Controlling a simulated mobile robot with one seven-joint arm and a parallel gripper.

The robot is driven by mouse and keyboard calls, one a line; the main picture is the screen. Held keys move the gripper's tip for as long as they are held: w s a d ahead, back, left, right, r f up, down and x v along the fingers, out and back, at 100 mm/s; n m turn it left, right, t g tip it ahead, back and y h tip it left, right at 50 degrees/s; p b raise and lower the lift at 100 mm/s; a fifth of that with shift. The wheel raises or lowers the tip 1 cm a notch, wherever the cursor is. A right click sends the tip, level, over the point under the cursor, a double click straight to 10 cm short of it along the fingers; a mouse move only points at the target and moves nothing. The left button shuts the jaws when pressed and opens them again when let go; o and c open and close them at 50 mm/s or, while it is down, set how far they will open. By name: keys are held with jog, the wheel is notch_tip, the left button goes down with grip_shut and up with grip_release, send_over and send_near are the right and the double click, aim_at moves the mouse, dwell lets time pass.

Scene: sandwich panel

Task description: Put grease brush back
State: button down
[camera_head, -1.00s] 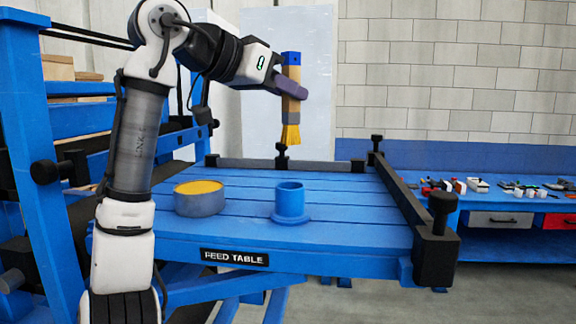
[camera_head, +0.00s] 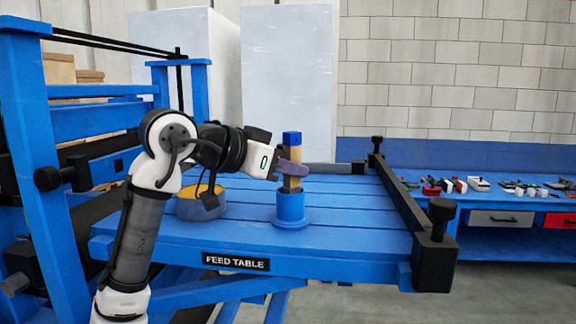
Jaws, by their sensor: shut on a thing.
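The grease brush (camera_head: 293,150) stands upright, with a blue top end and a wooden handle. Its bristle end is hidden inside the blue cup-like holder (camera_head: 291,208) on the feed table (camera_head: 350,222). My gripper (camera_head: 292,168) is shut on the brush handle just above the holder's rim, reaching in from the left. Whether the brush touches the holder's bottom is hidden.
A round grey tin with yellow contents (camera_head: 200,202) stands left of the holder, partly behind my arm. Dark rails and a black knobbed post (camera_head: 437,245) edge the table's right side. The table's right half is clear.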

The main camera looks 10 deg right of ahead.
jog(key=shift+f, duration=0.1)
jog(key=c, duration=1.3)
grip_release()
jog(key=b+v, duration=0.4)
jog(key=v, duration=0.8)
